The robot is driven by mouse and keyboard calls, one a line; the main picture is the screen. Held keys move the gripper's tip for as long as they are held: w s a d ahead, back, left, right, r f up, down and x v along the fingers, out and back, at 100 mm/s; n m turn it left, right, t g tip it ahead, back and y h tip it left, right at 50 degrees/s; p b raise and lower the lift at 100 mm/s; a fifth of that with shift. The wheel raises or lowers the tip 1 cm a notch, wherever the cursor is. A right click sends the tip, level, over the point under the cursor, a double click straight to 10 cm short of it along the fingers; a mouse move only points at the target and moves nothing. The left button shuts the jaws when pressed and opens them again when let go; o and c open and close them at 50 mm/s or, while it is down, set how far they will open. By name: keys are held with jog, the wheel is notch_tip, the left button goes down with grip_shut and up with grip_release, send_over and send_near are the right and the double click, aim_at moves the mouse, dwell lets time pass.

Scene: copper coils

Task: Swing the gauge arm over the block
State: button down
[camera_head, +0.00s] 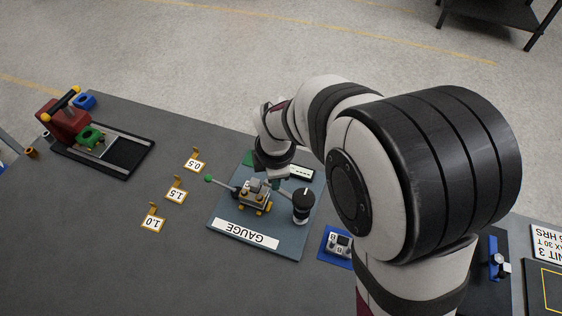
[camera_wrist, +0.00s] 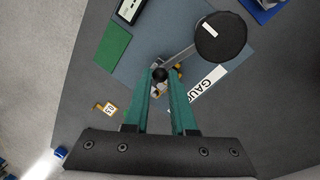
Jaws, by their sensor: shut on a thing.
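The blue-grey gauge plate (camera_head: 230,228) carries a white GAUGE label, which also shows in the wrist view (camera_wrist: 208,82). A black-capped post (camera_head: 302,205) stands at its right; its cap is large in the wrist view (camera_wrist: 220,38). The grey gauge arm (camera_wrist: 180,56) runs from the post to a dark round knob (camera_wrist: 160,74) between my fingertips. My gripper (camera_wrist: 161,80) is shut on this knob. The metal block with yellow feet (camera_head: 255,198) sits mid-plate, close below my gripper; my fingers hide much of it in the wrist view. A green-knobbed lever (camera_head: 209,179) sticks out left of the block.
Yellow tags marked 0.5 (camera_head: 195,165), 1.5 (camera_head: 176,195) and 1.0 (camera_head: 153,223) stand left of the plate. A red-and-black device (camera_head: 68,118) is at the far left. A blue tray (camera_head: 333,252) lies right of the plate. The table's front left is clear.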

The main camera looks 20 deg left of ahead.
jog(key=shift+s+n, duration=0.25)
jog(key=shift+n, duration=0.15)
jog(key=c, duration=0.7)
grip_release()
jog(key=shift+c, duration=0.2)
jog(key=shift+r, duration=0.1)
notch_tip(320, 180, up, 15)
jog(key=s+d, duration=0.1)
jog(key=s, duration=0.1)
jog(key=shift+s+d+r, duration=0.15)
jog(key=shift+s+d, duration=0.1)
jog(key=shift+d, duration=0.05)
